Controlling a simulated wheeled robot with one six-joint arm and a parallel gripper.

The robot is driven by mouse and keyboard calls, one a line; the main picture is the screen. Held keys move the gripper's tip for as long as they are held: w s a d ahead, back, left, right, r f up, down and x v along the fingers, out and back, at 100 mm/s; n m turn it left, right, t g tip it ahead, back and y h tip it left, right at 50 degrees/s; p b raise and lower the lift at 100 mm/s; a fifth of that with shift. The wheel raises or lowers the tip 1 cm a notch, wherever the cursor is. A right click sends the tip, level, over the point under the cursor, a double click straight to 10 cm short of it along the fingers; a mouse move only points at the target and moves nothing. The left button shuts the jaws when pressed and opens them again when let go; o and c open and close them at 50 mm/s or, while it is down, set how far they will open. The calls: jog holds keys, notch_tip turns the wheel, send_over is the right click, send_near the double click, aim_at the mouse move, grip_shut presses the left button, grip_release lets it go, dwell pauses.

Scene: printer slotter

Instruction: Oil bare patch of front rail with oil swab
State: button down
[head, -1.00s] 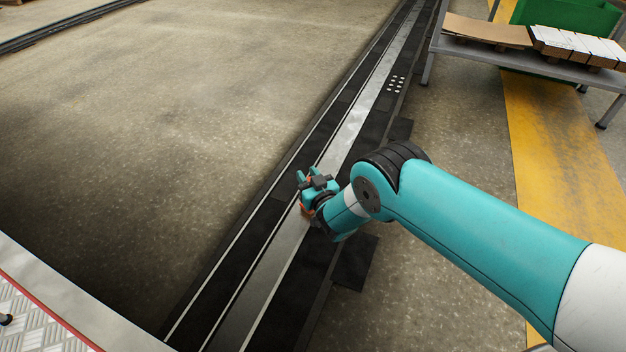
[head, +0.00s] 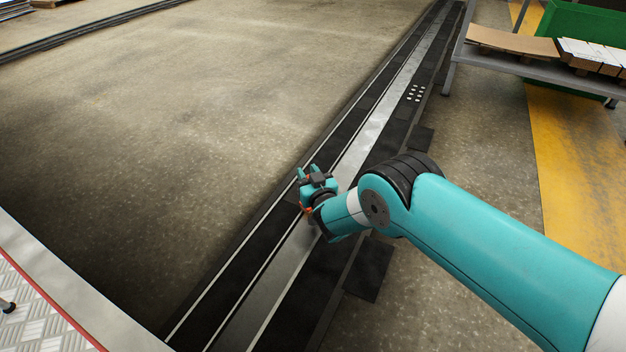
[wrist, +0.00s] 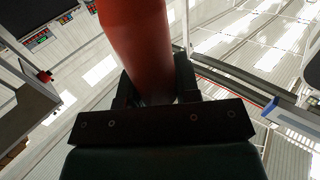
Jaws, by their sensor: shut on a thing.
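The front rail (head: 371,128) runs diagonally through the head view, a silver strip between black bands. Its upper stretch looks pale and bright, and its lower stretch (head: 262,297) looks darker grey. I cannot tell for certain which part is the bare patch. My gripper (head: 312,180) is over the rail's left side near mid-picture. It is shut on the oil swab, whose thick orange-red handle (wrist: 138,45) stands between the fingers in the wrist view. Only a little orange shows under the gripper in the head view. The swab's tip is hidden, so contact with the rail cannot be told.
A grey bench (head: 497,62) with cardboard and stacked white-topped pieces stands at the upper right, by a green bin (head: 585,25). A metal tread plate with a red edge (head: 45,310) is at the lower left. Open concrete floor lies left of the rail.

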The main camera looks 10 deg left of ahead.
jog(key=shift+a+f, duration=0.15)
jog(key=shift+a, duration=0.3)
jog(key=shift+s+a+p, duration=0.3)
jog(key=shift+s+p, duration=0.3)
jog(key=shift+s, duration=0.3)
jog(key=shift+s+d+r+p, duration=0.15)
jog(key=shift+d+r+p, duration=0.05)
jog(key=shift+d+p, duration=0.35)
jog(key=shift+s+d+r+p, duration=0.15)
jog(key=shift+d+p, duration=0.25)
jog(key=shift+p, duration=0.2)
jog(key=shift+s+d+p, duration=0.25)
jog(key=shift+d+p, duration=0.5)
jog(key=shift+d, duration=0.05)
jog(key=s+d+p, duration=0.1)
jog(key=p, duration=0.2)
jog(key=s+d+p, duration=0.2)
jog(key=p, duration=0.1)
jog(key=shift+s+f, duration=0.2)
jog(key=shift+f, duration=0.15)
jog(key=shift+a, duration=0.15)
